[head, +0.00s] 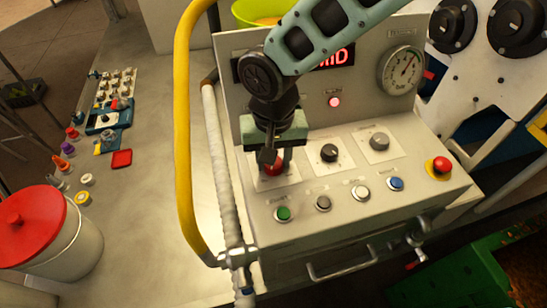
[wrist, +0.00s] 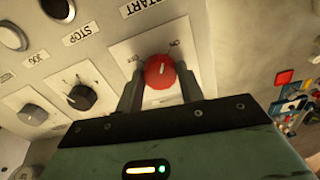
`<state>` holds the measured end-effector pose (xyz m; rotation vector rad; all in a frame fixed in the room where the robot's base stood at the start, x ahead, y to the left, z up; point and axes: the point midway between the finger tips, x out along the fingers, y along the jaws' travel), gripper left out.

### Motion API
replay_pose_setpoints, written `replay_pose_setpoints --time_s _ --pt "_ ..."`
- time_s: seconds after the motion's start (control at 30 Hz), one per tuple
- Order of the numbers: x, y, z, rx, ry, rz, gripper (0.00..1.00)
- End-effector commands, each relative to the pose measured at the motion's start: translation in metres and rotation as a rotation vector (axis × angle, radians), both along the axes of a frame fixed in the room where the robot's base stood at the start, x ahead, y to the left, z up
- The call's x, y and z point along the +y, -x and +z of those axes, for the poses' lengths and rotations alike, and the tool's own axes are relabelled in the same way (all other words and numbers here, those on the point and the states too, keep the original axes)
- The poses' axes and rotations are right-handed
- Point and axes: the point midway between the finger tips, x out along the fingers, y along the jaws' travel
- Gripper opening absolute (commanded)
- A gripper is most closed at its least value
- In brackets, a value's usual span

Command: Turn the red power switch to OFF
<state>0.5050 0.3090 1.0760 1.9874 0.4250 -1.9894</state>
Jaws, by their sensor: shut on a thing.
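The red power switch (wrist: 159,72) is a round red knob with a white pointer line on a pale plate, at the left of the control panel. Small markings stand beside it on the plate. In the head view the red power switch (head: 273,163) is partly hidden by my gripper. My gripper (head: 268,158) points down onto it. In the wrist view the two dark fingers of my gripper (wrist: 158,85) stand on either side of the knob and are shut on it. The display above, partly covered by my arm, ends in "ID".
A black knob (head: 329,153) and a grey knob (head: 379,141) sit to the right. A green button (head: 283,213), other buttons and a red emergency button (head: 439,167) line the front. A yellow rail (head: 184,130) stands left. A red-lidded bucket (head: 35,230) is at lower left.

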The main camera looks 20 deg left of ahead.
Motion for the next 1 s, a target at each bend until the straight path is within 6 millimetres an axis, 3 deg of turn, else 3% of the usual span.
replay_pose_setpoints --time_s 1.0 --pt "0.001 -0.0011 0.0019 -0.003 -0.004 0.959 0.15"
